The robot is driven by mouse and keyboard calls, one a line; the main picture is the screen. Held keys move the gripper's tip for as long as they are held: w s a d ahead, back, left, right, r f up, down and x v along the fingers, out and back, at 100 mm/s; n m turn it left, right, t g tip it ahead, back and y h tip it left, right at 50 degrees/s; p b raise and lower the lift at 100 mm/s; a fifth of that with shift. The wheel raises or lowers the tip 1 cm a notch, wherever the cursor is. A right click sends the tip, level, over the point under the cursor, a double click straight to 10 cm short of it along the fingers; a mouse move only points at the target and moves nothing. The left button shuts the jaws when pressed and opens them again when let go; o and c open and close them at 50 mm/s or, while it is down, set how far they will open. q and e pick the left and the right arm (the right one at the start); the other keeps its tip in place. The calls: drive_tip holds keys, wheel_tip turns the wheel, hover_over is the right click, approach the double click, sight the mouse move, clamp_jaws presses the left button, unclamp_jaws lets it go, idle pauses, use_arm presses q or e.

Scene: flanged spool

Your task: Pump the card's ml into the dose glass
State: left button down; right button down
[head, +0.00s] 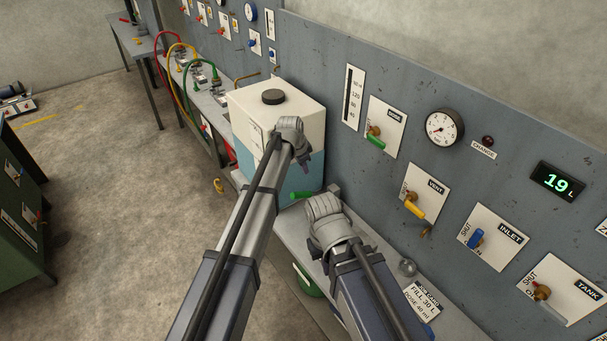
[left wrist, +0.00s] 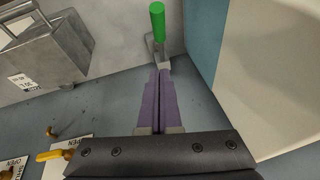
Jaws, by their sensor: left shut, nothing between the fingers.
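The job card (head: 422,300) lies on the bench and reads FILL 30 L, DOSE 40 ml. A small clear rounded thing (head: 407,267), perhaps the dose glass, stands just behind it. A green handle (head: 301,195) also shows beside the tank. My right gripper (head: 326,218) is over the bench, its fingers hidden.
The wall panel carries a vertical scale (head: 349,97), a green-handled valve (head: 375,142), a yellow VENT lever (head: 414,210), a blue INLET lever (head: 475,238), a TANK valve (head: 541,292) and a display (head: 557,183) reading 19 L.

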use_arm(q)
drive_tip(key=b, duration=0.9)
hover_over(305, 193)
drive_tip(key=d, duration=0.1)
wheel_tip(305, 193, down, 9)
drive_tip(key=shift+s+a+f+b, duration=0.25)
drive_tip(key=shift+f+b, duration=0.2)
drive_tip(key=shift+f, duration=0.15)
drive_tip(key=shift+s+a+f+b, duration=0.25)
drive_tip(key=shift+f+b, duration=0.2)
drive_tip(key=shift+f, duration=0.15)
drive_tip(key=shift+a+f+b, duration=0.35)
drive_tip(key=shift+f+b, duration=0.05)
drive_tip(key=shift+s, duration=0.1)
